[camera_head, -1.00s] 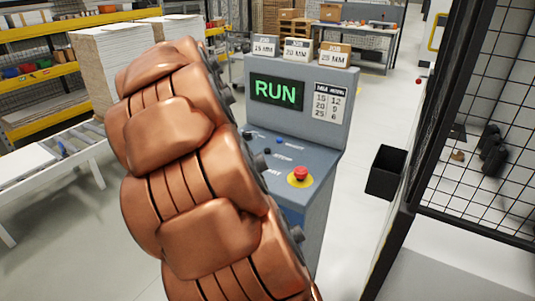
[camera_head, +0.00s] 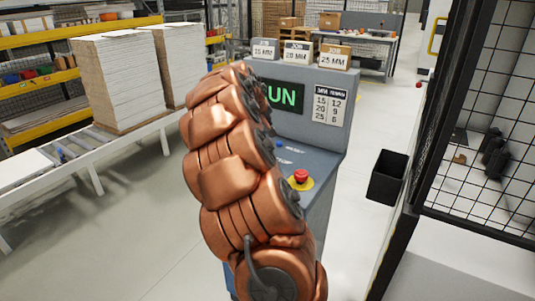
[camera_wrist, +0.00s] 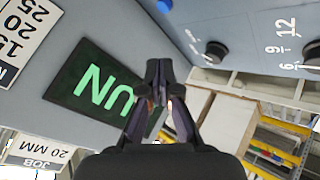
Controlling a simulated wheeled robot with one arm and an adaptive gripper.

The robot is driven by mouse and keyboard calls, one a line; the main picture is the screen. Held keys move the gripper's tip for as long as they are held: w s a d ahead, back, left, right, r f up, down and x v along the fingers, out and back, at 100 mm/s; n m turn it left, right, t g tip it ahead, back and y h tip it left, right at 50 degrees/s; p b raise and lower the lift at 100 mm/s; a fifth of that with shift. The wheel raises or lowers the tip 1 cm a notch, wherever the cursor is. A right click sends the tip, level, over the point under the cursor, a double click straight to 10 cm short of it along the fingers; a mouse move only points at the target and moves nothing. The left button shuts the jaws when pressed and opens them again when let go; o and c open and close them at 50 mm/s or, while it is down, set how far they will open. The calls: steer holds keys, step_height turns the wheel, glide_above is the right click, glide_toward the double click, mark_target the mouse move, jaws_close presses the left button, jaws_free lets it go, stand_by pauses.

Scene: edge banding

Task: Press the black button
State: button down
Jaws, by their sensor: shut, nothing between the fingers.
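My gripper (camera_wrist: 160,72) is shut and empty in the wrist view, with its dark fingertips close together in front of the control console. A round black button or knob (camera_wrist: 214,51) on the console's sloped panel is up and right of the fingertips, apart from them in the picture. A blue button (camera_wrist: 164,5) is at the top edge. Another dark knob (camera_wrist: 312,54) is at the right edge beside a dial marked 6, 9, 12. In the head view my copper arm hides my gripper and the panel's left part; the console (camera_head: 322,90) shows behind it.
A red emergency button (camera_head: 300,176) sits on a yellow disc on the panel. The green-lettered screen (camera_wrist: 95,90) is close to my gripper's left. Job boxes (camera_head: 297,52) stand on the console top. A black bin (camera_head: 387,177) and mesh fence (camera_head: 480,130) are at right.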

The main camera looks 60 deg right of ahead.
steer(key=shift+f, duration=0.15)
steer(key=shift+f+b, duration=1.55)
steer(key=shift+f, duration=3.1)
steer(key=shift+f+b, duration=0.5)
steer(key=shift+b, duration=0.05)
steer(key=shift+r, duration=0.9)
